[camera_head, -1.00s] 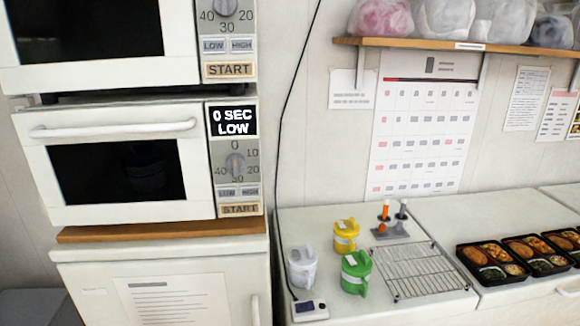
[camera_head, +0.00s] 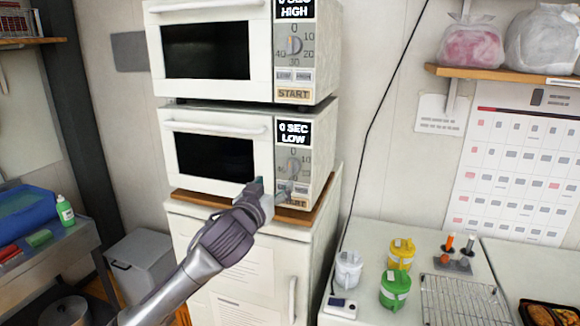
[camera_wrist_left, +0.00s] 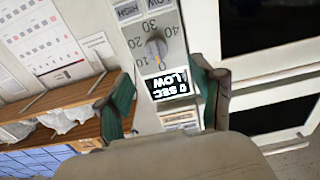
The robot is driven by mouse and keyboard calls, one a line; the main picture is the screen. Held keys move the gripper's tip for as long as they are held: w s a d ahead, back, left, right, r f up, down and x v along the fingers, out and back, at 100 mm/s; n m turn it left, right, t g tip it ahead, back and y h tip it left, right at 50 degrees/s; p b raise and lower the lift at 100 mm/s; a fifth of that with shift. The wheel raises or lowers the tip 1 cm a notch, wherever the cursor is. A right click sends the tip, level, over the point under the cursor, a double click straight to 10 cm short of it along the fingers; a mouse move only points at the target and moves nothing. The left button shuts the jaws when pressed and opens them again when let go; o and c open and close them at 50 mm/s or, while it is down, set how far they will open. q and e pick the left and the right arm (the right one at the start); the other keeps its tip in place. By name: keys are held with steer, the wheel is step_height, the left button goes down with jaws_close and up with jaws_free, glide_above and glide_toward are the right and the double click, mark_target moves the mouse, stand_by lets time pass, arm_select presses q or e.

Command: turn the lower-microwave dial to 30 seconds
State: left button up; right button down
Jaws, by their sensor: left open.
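The lower microwave (camera_head: 215,122) stands on a wooden board, under a second microwave. Its display (camera_head: 294,132) reads 0 SEC LOW. Its grey dial (camera_head: 293,166) is on the right-hand panel, with numbers around it. The dial shows upside down in the left wrist view (camera_wrist_left: 156,47), its orange mark toward the display. My left gripper (camera_head: 270,188) is open and empty, in front of the panel's lower part, apart from the dial. It partly covers the lower buttons. In the left wrist view its fingers (camera_wrist_left: 164,78) stand apart, with the panel beyond. My right gripper is not in view.
The upper microwave (camera_head: 207,50) has its own dial (camera_head: 294,45) and reads 0 SEC HIGH. Right of the cabinet, a counter holds several cups and a wire rack (camera_head: 462,300). A shelf (camera_head: 500,80) with bags is at upper right. A grey bin (camera_head: 145,262) stands left.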

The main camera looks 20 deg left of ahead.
mark_target(290, 169)
arm_select(q)
steer(key=w+p, duration=0.1)
steer(key=w, duration=0.2)
steer(key=w+p, duration=0.1)
steer(key=w, duration=0.2)
steer(key=w+d+p, duration=0.1)
steer(key=w, duration=0.1)
steer(key=shift+w+d+r, duration=0.1)
steer(key=shift+w+r, duration=0.15)
steer(key=shift+w, duration=0.15)
steer(key=shift+w+f+p, duration=0.1)
steer(key=shift+w+p, duration=0.2)
steer(key=shift+w, duration=0.2)
steer(key=c, duration=1.1)
steer(key=shift+c, duration=0.2)
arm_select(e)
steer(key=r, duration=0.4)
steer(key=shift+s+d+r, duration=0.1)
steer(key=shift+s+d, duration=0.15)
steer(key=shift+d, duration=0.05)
